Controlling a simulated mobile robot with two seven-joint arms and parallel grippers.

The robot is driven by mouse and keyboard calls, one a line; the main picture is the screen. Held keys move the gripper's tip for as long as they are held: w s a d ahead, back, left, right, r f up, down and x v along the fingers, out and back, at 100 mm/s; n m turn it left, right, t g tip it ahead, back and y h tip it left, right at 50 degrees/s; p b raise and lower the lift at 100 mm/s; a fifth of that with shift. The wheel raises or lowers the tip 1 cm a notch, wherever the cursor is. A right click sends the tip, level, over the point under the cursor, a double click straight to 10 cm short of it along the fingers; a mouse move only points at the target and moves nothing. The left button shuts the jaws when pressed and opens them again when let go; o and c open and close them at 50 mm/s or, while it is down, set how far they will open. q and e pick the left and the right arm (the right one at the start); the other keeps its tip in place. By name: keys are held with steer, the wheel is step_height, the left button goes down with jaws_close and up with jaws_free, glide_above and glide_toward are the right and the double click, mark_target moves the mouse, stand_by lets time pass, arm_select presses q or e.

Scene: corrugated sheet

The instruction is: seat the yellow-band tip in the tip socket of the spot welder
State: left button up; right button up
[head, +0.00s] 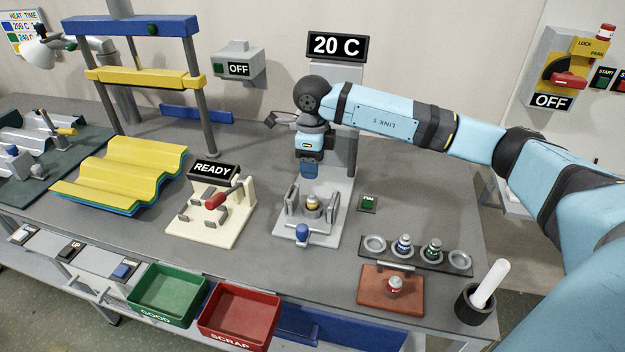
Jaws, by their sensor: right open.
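The yellow-band tip (312,204) stands upright between grey cheeks on the base plate of the spot welder (327,222). The tip socket is hidden around and under the tip, so I cannot tell whether the tip is fully seated. My right gripper (309,174) points down just above the tip. It is open, and a small gap shows between it and the tip. My left gripper is not in view.
A tip rack (416,256) at right holds a blue-band tip (403,246) and a green-band tip (432,250). A red-band tip (395,286) stands on a brown pad (372,296). A blue-knobbed lever (302,234) is at the welder's front; a cream fixture (190,230) stands left.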

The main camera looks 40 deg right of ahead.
step_height(320, 180, up, 2)
stand_by(0.6)
